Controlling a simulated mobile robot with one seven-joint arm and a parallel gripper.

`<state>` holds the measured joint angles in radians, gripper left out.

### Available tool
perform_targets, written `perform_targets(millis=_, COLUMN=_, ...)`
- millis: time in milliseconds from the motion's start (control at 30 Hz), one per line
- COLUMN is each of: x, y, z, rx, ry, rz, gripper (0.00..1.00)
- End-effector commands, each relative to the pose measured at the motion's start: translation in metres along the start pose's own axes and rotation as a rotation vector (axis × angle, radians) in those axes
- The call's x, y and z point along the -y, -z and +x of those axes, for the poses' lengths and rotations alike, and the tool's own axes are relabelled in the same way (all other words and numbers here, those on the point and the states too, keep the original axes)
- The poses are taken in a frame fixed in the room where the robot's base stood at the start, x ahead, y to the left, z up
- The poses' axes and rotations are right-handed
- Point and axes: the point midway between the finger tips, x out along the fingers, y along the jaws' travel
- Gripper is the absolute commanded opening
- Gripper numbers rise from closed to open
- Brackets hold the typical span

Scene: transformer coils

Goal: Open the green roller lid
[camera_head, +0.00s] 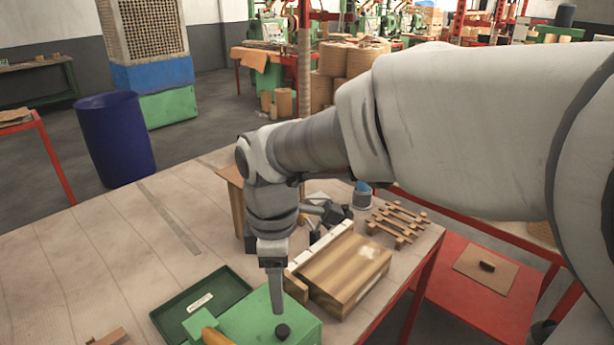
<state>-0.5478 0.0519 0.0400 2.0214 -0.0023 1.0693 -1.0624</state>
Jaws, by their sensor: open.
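A bright green box-like thing (245,318) lies at the bottom of the view, cut off by the lower edge. A black knob (282,332) stands on its right part. It looks like the roller with the green lid, but the view does not show a lid seam. My gripper (277,306) points down over the green thing, its tips just behind the knob. One finger hides the other, and nothing shows between them. I cannot tell whether the tips touch the green surface.
A dark green tray (178,317) with a white label lies to the left. A yellow-orange piece (213,336) is at the bottom edge. A wooden block (345,272) stands close on the right, with wooden slats (398,224) behind it.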

Motion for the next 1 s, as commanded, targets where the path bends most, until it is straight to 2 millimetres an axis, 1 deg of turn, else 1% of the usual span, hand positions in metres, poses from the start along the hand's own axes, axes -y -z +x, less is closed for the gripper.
perform_targets(millis=33, x=0.001, y=0.000, z=0.015, rx=0.003, ry=0.005, rz=0.000, gripper=0.64)
perform_targets(millis=200, x=0.001, y=0.000, z=0.053, rx=0.002, ry=0.004, rz=0.000, gripper=0.64)
perform_targets(millis=400, x=0.001, y=0.000, z=0.089, rx=0.002, ry=0.002, rz=0.001, gripper=0.64)
perform_targets(millis=500, x=0.000, y=0.000, z=0.102, rx=0.001, ry=0.002, rz=0.001, gripper=0.64)
perform_targets(millis=600, x=0.000, y=0.000, z=0.109, rx=0.000, ry=0.000, rz=0.001, gripper=0.64)
perform_targets(millis=700, x=0.000, y=0.000, z=0.113, rx=0.000, ry=0.000, rz=0.001, gripper=0.64)
perform_targets(millis=967, x=0.000, y=0.000, z=0.113, rx=0.000, ry=-0.001, rz=0.002, gripper=0.64)
perform_targets(millis=1000, x=0.000, y=0.000, z=0.113, rx=0.000, ry=-0.001, rz=0.002, gripper=0.57)
